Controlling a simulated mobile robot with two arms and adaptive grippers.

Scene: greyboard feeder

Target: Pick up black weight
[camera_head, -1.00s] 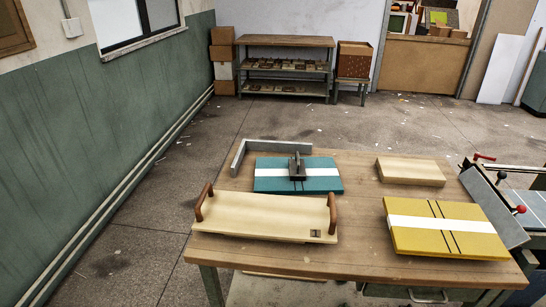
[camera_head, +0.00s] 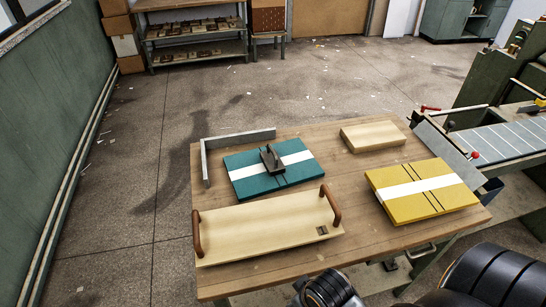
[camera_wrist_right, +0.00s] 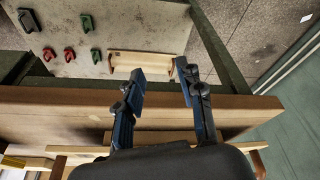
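The black weight (camera_head: 271,157), a dark block with an upright handle, sits on the teal board with a white stripe (camera_head: 248,184) on the wooden table (camera_head: 350,228). In the right wrist view my right gripper (camera_wrist_right: 162,75) is open, its two dark fingers apart with nothing between them. It is by the table's edge (camera_wrist_right: 60,105), with a lower grey surface seen beyond its fingertips. My right gripper's fingers and my left gripper are not seen in the head view.
A pale tray with two brown handles (camera_head: 262,229) lies in front of the teal board. A grey metal angle (camera_head: 235,140) stands behind it. A wooden block (camera_head: 372,136) and a yellow striped board (camera_head: 420,190) lie to the right. Several small red and green pieces show in the wrist view.

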